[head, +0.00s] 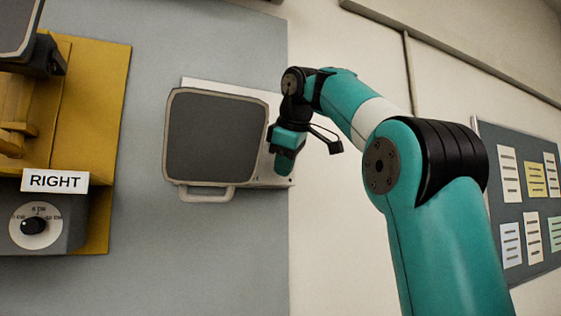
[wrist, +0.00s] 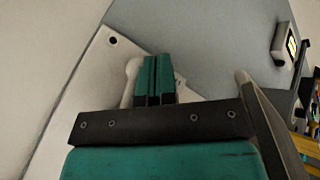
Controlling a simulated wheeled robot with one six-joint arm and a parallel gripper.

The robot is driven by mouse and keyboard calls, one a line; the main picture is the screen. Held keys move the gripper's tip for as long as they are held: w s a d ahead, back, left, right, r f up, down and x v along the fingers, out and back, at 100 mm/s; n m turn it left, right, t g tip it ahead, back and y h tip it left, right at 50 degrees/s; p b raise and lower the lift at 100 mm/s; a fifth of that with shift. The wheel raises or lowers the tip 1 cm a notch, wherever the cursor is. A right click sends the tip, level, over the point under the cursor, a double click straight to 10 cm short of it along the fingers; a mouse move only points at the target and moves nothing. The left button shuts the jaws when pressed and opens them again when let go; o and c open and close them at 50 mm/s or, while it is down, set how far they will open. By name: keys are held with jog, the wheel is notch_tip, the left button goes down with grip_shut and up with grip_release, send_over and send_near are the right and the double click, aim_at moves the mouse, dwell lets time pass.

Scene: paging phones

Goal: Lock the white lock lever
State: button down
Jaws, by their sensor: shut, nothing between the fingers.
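A pale rounded piece (wrist: 131,75), which looks like the white lock lever, shows in the wrist view just left of my fingers, partly hidden behind them. It sits on a white plate (wrist: 100,57) with a hole near its corner. My gripper (wrist: 155,62) is shut and empty, its teal fingertips pressed together over the plate; I cannot tell whether they touch the lever. In the head view my gripper (head: 284,165) is at the right edge of a grey-faced panel (head: 215,135) with a loop handle below. The lever cannot be made out there.
A yellow unit (head: 105,120) with a "RIGHT" label (head: 55,181) and a round dial (head: 35,225) is at the left. A notice board (head: 515,190) hangs at the right. The grey wall board (head: 230,250) below the panel is clear.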

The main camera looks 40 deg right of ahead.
jog(key=shift+s+d, duration=0.15)
jog(key=shift+d, duration=0.2)
jog(key=shift+r, duration=0.1)
jog(key=shift+r+p, duration=0.75)
jog(key=shift+p, duration=0.15)
jog(key=p+v, duration=1)
jog(key=v, duration=0.7)
jog(key=shift+r, duration=0.15)
jog(key=shift+s, duration=0.1)
